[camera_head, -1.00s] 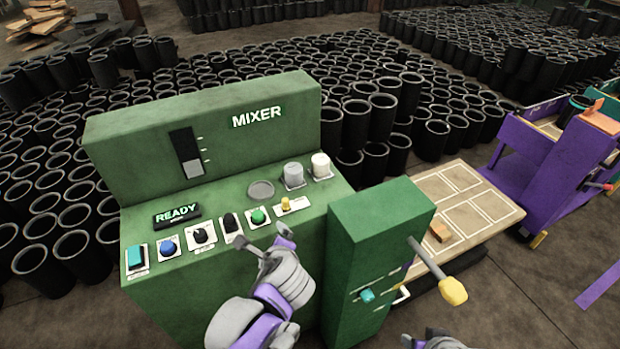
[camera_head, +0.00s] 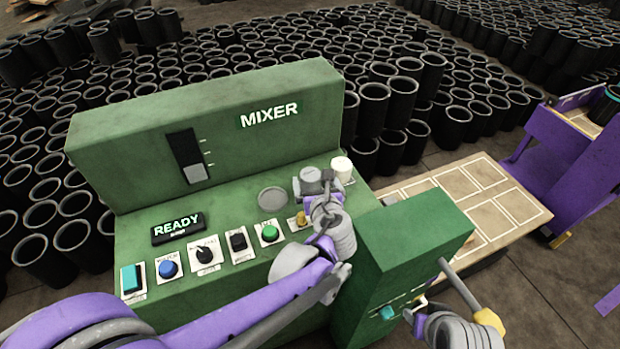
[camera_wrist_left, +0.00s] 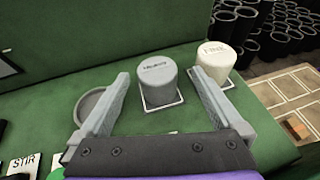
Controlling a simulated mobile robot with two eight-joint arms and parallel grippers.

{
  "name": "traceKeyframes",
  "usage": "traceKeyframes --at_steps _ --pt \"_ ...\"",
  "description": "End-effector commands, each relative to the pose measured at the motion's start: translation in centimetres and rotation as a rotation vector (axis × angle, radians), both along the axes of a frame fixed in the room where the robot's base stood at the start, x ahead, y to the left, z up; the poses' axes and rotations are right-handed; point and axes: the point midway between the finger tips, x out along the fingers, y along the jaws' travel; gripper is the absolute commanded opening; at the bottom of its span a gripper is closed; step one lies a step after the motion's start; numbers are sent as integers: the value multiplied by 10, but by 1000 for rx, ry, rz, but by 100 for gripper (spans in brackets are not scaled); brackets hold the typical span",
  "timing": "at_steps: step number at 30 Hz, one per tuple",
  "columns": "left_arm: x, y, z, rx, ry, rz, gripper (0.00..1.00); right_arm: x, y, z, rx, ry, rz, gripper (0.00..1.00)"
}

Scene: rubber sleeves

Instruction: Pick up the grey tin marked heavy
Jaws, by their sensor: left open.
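The grey tin (camera_head: 311,174) stands upright on a white-edged square at the right of the green mixer's ledge. In the left wrist view the dark lettering on the grey tin (camera_wrist_left: 157,88) seems to read heavy. My left gripper (camera_head: 311,188) is open, its fingers spread to either side of the tin. In the left wrist view my left gripper (camera_wrist_left: 160,76) shows empty space between each finger and the tin. My right gripper (camera_head: 420,318) is low at the right, by the lever; its jaws are unclear.
A cream tin (camera_head: 342,168) stands close to the right of the grey one. A round grey disc (camera_head: 272,198) lies to the left. Buttons and a yellow knob (camera_head: 301,218) line the front ledge. A lever with a yellow grip (camera_head: 489,323) sticks out at right.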

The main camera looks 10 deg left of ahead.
Motion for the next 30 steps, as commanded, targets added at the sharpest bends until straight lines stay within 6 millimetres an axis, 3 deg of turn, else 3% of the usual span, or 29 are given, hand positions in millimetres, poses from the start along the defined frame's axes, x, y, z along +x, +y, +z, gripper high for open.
traceKeyframes --at_steps 15,25,30 --pt "50 23 -24 -1 -1 2 100 2 0 7 0 -4 0 50" --pt "56 25 -28 -1 0 0 100 2 0 7 0 -4 0 50" --pt "55 25 -28 -1 0 0 69 2 0 7 0 -4 0 50"
